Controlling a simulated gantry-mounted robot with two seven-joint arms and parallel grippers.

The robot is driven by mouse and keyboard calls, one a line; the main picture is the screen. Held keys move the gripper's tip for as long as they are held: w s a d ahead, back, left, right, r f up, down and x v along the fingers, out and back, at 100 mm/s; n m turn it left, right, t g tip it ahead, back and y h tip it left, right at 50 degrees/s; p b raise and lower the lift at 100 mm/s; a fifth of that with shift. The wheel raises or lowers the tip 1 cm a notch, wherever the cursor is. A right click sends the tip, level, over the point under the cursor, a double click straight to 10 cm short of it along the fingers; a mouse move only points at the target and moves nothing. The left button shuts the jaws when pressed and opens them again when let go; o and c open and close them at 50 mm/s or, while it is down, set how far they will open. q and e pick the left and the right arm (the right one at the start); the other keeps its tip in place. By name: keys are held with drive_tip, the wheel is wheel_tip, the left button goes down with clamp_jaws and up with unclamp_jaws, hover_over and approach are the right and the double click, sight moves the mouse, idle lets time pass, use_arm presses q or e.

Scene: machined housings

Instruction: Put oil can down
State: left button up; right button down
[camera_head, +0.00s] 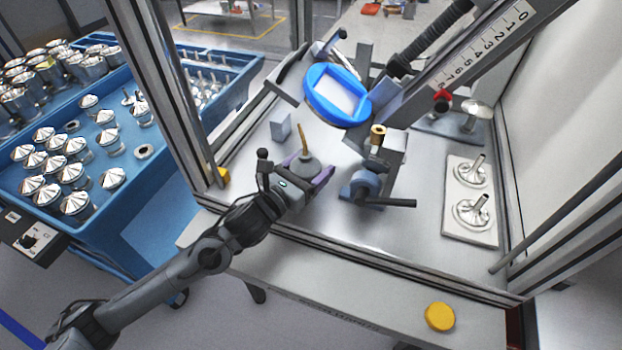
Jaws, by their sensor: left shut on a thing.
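The oil can (306,167) is a small grey can with a thin brass-coloured spout pointing up. My left gripper (308,178) comes in from the left over the front edge of the metal work surface (410,232) and is shut on the oil can. The can looks nearly upright. Its lower part is hidden by the gripper, so I cannot tell whether it touches the surface. My right gripper is not in view.
A fixture with a blue ring (336,95) and a clamp with a dark handle (373,190) stand right of the can. A pale plate (470,200) holds metal parts. A grey block (280,127) is behind the can. The surface's front middle is clear.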

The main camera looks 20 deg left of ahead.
sight(311, 178)
use_arm(q)
wheel_tip(311, 178, down, 3)
drive_tip(key=shift+r+b, duration=0.2)
drive_tip(key=shift+b, duration=0.2)
drive_tip(key=shift+f, duration=0.55)
drive_tip(key=shift+w+f, duration=0.1)
drive_tip(key=o, duration=1.2)
drive_tip(key=shift+c, duration=0.2)
